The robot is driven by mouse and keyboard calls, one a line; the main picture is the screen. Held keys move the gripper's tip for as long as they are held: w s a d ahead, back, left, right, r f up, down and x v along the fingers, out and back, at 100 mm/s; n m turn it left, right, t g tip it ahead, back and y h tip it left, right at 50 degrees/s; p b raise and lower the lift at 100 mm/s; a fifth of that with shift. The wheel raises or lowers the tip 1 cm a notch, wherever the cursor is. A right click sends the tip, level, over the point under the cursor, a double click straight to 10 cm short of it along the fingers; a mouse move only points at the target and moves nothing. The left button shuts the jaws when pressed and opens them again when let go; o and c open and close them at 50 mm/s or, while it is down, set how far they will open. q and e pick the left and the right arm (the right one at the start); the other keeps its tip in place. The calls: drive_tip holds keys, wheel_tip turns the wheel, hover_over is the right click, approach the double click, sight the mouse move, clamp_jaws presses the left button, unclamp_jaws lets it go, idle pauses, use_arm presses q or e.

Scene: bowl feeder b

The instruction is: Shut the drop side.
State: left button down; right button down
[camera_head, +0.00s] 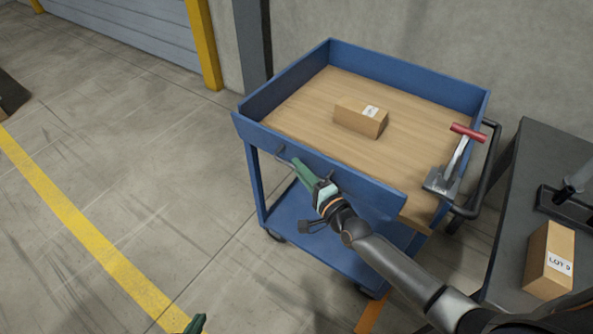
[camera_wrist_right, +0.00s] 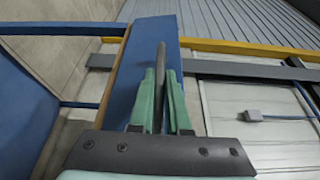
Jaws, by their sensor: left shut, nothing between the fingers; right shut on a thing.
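The drop side (camera_head: 340,176) is the blue panel along the near edge of the blue cart (camera_head: 400,72). It stands raised, near upright, and looks tilted a little outward. Its right end seems apart from the cart's near right corner; I cannot tell the exact gap. My right gripper (camera_head: 297,168) is at the panel's outer face, toward its left part. In the right wrist view its green fingers (camera_wrist_right: 160,100) are shut on a dark bar handle (camera_wrist_right: 161,60) in front of the blue panel (camera_wrist_right: 135,65). My left gripper (camera_head: 193,325) is shut and empty at the bottom edge, mostly out of frame.
A cardboard box (camera_head: 360,119) lies on the cart's wooden deck (camera_head: 300,112). A grey metal piece with a red handle (camera_head: 467,132) is at the deck's right edge. A dark table (camera_head: 545,150) with another box (camera_head: 549,260) stands right.

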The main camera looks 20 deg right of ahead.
drive_tip(key=shift+w+d+r+m, duration=0.2)
drive_tip(key=shift+r+m, duration=0.1)
drive_tip(key=shift+r, duration=0.05)
use_arm(q)
drive_tip(key=shift+s+a+f, duration=0.1)
drive_tip(key=shift+s+a, duration=0.15)
drive_tip(key=shift+s, duration=0.1)
use_arm(e)
drive_tip(key=shift+w+d+r, duration=0.15)
drive_tip(key=shift+w+d, duration=0.1)
drive_tip(key=shift+d, duration=0.1)
drive_tip(key=shift+d+r, duration=0.1)
drive_tip(key=c, duration=0.9)
unclamp_jaws()
use_arm(q)
drive_tip(key=shift+w, duration=0.1)
drive_tip(key=shift+a+r+p, duration=0.3)
drive_tip(key=shift+a+p, duration=0.1)
drive_tip(key=shift+p, duration=0.4)
use_arm(e)
drive_tip(key=shift+v, duration=6.2)
